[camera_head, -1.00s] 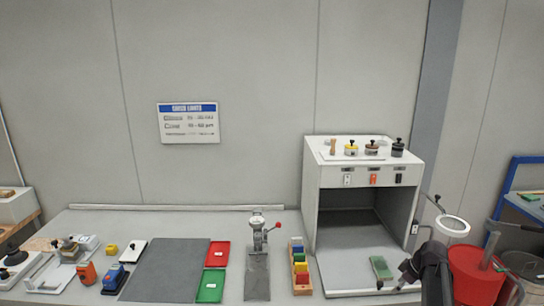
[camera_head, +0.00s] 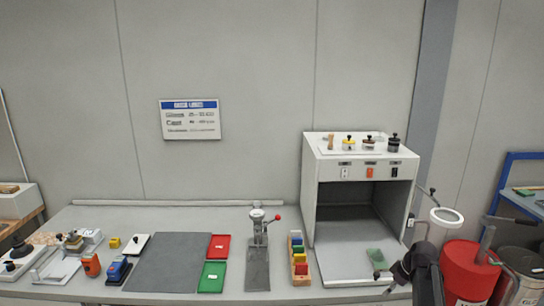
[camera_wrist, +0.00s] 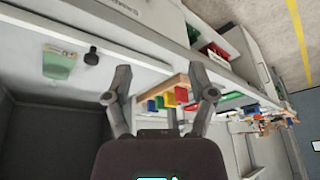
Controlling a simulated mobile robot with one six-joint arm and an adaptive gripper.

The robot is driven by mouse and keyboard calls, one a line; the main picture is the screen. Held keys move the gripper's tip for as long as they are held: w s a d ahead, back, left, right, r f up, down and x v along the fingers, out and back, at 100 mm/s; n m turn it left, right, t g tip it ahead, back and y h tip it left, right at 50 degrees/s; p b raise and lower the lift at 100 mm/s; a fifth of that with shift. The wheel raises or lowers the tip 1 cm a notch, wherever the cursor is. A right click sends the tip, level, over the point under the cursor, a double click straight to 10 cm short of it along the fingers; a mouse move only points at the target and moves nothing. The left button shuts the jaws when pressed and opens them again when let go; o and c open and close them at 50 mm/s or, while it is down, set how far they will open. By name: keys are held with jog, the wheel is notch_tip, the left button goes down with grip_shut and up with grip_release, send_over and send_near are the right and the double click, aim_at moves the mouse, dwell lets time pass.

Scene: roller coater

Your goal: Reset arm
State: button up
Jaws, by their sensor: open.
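My gripper (camera_head: 384,282) is at the front right edge of the open white booth (camera_head: 312,215), low in the head view. In the wrist view my gripper (camera_wrist: 162,88) has its two fingers spread apart with nothing held between them. A green piece (camera_head: 377,258) lies on the booth floor, just beyond my gripper and apart from it. A green piece also shows at the upper left of the wrist view (camera_wrist: 58,63). My dark arm comes in from the bottom right of the head view.
A red bin (camera_head: 468,270) stands right of my arm, near a white-topped cylinder (camera_head: 446,216). A wooden rack of coloured blocks (camera_head: 299,262), a press (camera_head: 258,250), red and green trays (camera_head: 212,276) and a grey mat (camera_head: 167,262) lie left of the booth.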

jog(key=s+a+f+m+g+h+b, duration=0.1)
jog(key=s+a+f+m+b, duration=0.2)
jog(key=a, duration=0.4)
jog(key=s+a+f+m+h+b, duration=0.1)
jog(key=s+a+f+m+b, duration=0.1)
jog(key=s+a, duration=0.4)
jog(key=s+a+f+m+g+h+b, duration=0.1)
jog(key=s+a+f+m+b, duration=0.2)
jog(key=a, duration=0.5)
notch_tip(320, 180, down, 2)
jog(key=shift+s+a+f+m+g+b, duration=0.1)
jog(key=shift+s+a+m+g+b, duration=0.3)
jog(key=shift+s, duration=0.4)
